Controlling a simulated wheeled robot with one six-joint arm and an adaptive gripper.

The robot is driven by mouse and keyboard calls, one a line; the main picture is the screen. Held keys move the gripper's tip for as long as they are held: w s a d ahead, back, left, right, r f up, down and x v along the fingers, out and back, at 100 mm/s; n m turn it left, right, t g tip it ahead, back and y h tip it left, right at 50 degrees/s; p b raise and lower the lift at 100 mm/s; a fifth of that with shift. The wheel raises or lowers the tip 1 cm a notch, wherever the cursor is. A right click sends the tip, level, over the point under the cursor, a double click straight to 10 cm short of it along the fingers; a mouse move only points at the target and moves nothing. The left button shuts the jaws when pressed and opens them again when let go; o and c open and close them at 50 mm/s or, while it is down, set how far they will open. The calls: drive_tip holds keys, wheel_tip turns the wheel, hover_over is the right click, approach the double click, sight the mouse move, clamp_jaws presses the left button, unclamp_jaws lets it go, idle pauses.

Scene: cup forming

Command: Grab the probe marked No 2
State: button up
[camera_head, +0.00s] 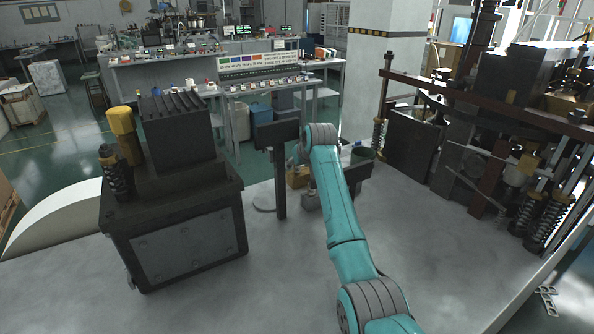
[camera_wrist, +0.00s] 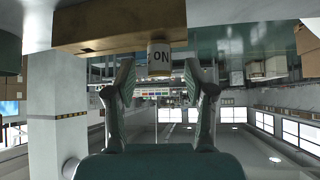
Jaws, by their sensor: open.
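In the wrist view, which appears upside down, a short white cylinder (camera_wrist: 159,59) bears black letters that read as "NO" turned over. No number shows on it, so I cannot tell whether it is No 2. It adjoins a long brass-coloured block (camera_wrist: 120,25) at the top of the picture. My gripper (camera_wrist: 160,78) is open, its two fingers apart on the left and right of the cylinder's end, with visible gaps and nothing held. In the head view my teal arm reaches forward and hides most of the area around my gripper.
A dark machine block (camera_head: 190,240) with a yellow-capped post (camera_head: 122,122) stands on the grey surface at left. A dark post with a box-shaped head (camera_head: 277,136) stands near my arm. Heavy machinery with springs (camera_head: 490,150) fills the right. The front grey surface (camera_head: 280,290) is clear.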

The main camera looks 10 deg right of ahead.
drive_tip(key=shift+w+f, duration=0.2)
drive_tip(key=shift+f, duration=0.05)
clamp_jaws()
